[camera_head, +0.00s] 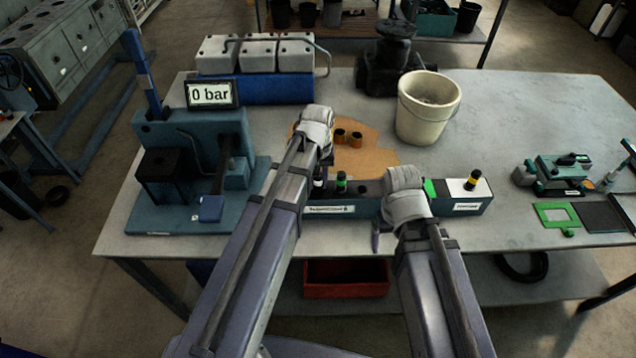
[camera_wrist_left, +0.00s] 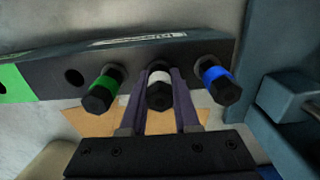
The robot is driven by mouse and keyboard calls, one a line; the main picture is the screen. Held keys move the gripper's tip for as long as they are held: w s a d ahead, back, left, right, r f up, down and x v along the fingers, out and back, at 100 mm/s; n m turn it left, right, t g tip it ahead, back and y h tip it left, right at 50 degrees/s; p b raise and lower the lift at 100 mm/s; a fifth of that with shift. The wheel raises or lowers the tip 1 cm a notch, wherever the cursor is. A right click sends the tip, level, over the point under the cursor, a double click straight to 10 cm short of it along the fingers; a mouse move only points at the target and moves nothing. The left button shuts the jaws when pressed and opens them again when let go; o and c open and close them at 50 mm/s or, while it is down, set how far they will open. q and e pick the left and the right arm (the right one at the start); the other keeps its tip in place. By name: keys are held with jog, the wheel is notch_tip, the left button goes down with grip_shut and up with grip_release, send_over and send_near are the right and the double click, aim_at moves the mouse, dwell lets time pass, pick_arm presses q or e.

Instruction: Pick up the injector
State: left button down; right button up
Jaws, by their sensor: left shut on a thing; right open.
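In the left wrist view, an injector with a white band and black hex end (camera_wrist_left: 159,92) sits in a hole of the dark rack (camera_wrist_left: 150,57). My left gripper (camera_wrist_left: 162,78) is shut on it, one finger on each side. A green-banded injector (camera_wrist_left: 104,88) and a blue-banded injector (camera_wrist_left: 217,82) flank it. In the head view, white-banded (camera_head: 319,183) and green-banded (camera_head: 341,182) tops show beside my left arm, which hides the rack's left part; the left fingertips are not clear there. My right gripper (camera_head: 377,238) is open at the rack's front edge, partly hidden by its wrist.
A blue test stand (camera_head: 190,140) with a "0 bar" display (camera_head: 211,93) is at the left. A cream bucket (camera_head: 428,110) stands behind the rack. A yellow-banded piece (camera_head: 472,181) stands on the rack's right end. The right back of the table (camera_head: 540,105) is clear.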

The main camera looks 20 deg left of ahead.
pick_arm(q)
jog(key=shift+r, duration=0.2)
notch_tip(320, 180, up, 18)
jog(key=p, duration=1.8)
jog(key=shift+f, duration=0.2)
jog(key=c, duration=1.2)
grip_release()
grip_shut()
